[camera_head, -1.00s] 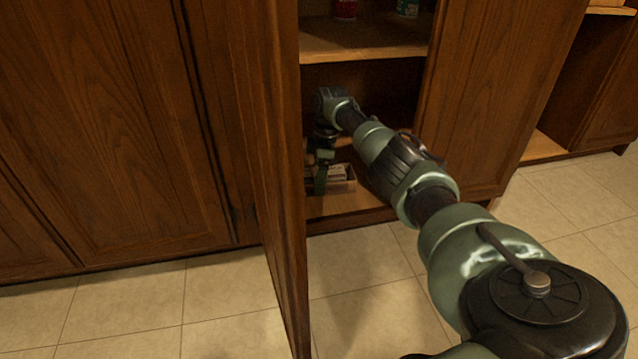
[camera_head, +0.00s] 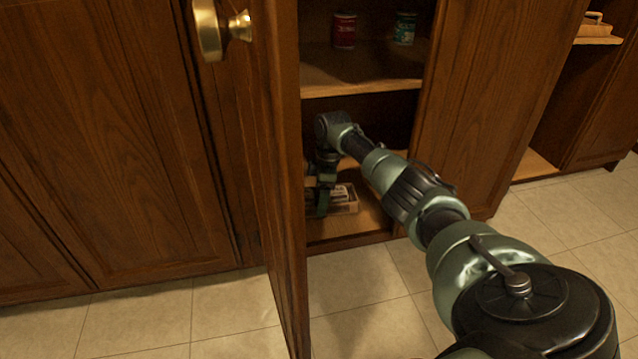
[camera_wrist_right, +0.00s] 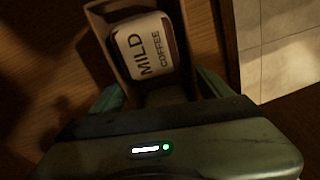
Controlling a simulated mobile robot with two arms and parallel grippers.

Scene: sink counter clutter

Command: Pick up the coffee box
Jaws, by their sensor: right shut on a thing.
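The coffee box (camera_head: 344,199) is on the lower shelf of the open cabinet, low at the left side of the opening. In the right wrist view the coffee box (camera_wrist_right: 147,50) shows a white label reading "MILD COFFEE". My right arm reaches into the cabinet. My right gripper (camera_head: 322,200) is shut on the coffee box, and its fingers (camera_wrist_right: 160,92) lie on either side of the box in the wrist view. The head view does not show clearly whether the box touches the shelf. My left gripper is not in view.
An open cabinet door (camera_head: 275,180) with a brass knob (camera_head: 212,28) stands close left of my arm. The upper shelf (camera_head: 360,78) holds a red can (camera_head: 344,31) and a teal can (camera_head: 405,29). The tiled floor in front is clear.

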